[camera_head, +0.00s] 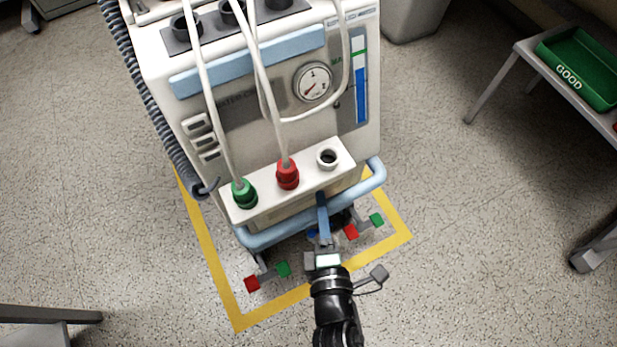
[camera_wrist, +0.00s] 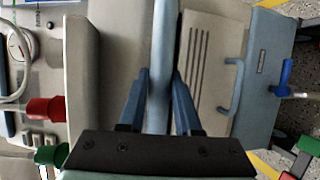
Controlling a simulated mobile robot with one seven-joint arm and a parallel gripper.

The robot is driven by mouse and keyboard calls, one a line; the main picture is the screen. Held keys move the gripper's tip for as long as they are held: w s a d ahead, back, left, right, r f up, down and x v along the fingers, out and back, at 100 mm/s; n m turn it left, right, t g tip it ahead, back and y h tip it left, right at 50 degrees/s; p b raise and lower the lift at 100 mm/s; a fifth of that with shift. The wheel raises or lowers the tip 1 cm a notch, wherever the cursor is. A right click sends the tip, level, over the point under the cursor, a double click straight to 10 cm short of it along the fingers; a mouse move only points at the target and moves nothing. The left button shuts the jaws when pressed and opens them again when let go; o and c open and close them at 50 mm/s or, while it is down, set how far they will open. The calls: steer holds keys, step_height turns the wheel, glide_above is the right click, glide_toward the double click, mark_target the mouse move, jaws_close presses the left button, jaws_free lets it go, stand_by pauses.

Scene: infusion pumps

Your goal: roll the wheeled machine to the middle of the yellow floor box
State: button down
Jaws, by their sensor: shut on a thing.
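The wheeled machine (camera_head: 240,115) is a tall white and grey cabinet with a round gauge, hoses and a light blue push bar (camera_head: 275,232) along its lower front. It stands upright, over the yellow floor box (camera_head: 221,270). The box's left, front and right lines show; its back is hidden behind the machine. My gripper (camera_head: 323,205) reaches the bar from the front, right of its middle. In the wrist view my gripper's two blue fingers (camera_wrist: 160,100) are shut on the push bar (camera_wrist: 163,40), one on each side. Red and green pedals (camera_head: 252,283) show at the base.
A table with a green tray (camera_head: 578,65) marked GOOD stands at the right. A grey bin (camera_head: 412,18) stands behind the machine to the right. Table or cart legs show at the lower left and right edge. Speckled floor is clear to both sides.

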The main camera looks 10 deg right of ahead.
steer(key=shift+s+d+f, duration=0.1)
steer(key=shift+s+d, duration=0.25)
steer(key=shift+s, duration=0.5)
steer(key=shift+s+d, duration=0.35)
steer(key=shift+s, duration=0.45)
steer(key=c, duration=0.6)
jaws_free()
steer(key=shift+a, duration=0.1)
steer(key=s+a+r+p, duration=0.1)
steer(key=s+p, duration=0.3)
steer(key=s, duration=0.8)
steer(key=shift+s+r, duration=0.35)
steer(key=shift+r, duration=0.35)
